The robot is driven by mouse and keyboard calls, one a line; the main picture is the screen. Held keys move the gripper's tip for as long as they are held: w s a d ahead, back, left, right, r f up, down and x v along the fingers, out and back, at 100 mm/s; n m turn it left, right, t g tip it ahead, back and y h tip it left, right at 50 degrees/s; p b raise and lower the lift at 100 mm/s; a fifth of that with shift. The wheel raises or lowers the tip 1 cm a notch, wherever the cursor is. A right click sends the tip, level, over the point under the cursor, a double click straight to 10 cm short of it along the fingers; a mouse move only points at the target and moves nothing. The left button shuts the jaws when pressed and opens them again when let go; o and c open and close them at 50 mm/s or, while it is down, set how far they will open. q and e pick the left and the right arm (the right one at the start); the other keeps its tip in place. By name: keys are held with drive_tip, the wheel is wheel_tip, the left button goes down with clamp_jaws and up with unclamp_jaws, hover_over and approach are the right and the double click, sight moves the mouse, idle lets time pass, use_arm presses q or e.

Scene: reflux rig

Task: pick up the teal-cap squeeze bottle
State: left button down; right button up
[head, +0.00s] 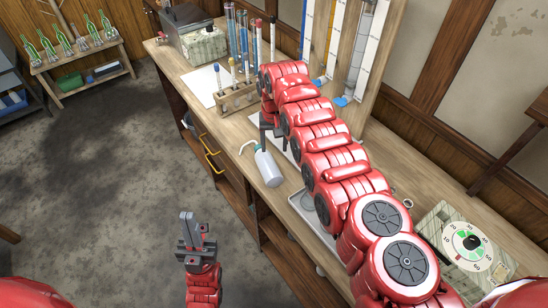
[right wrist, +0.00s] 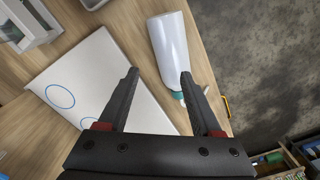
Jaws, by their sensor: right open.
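The squeeze bottle (head: 268,168) has a pale body and a thin bent nozzle.
A wooden tube rack (head: 238,97) stands behind the bottle. A white sheet with blue circles (right wrist: 88,80) lies beside it. A dial device (head: 466,243) is at the right. My red right arm covers much of the bench. The floor (head: 110,190) at left is clear.

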clamp_jaws()
drive_tip(key=shift+o, duration=1.6)
unclamp_jaws()
drive_tip(key=shift+r, duration=0.1)
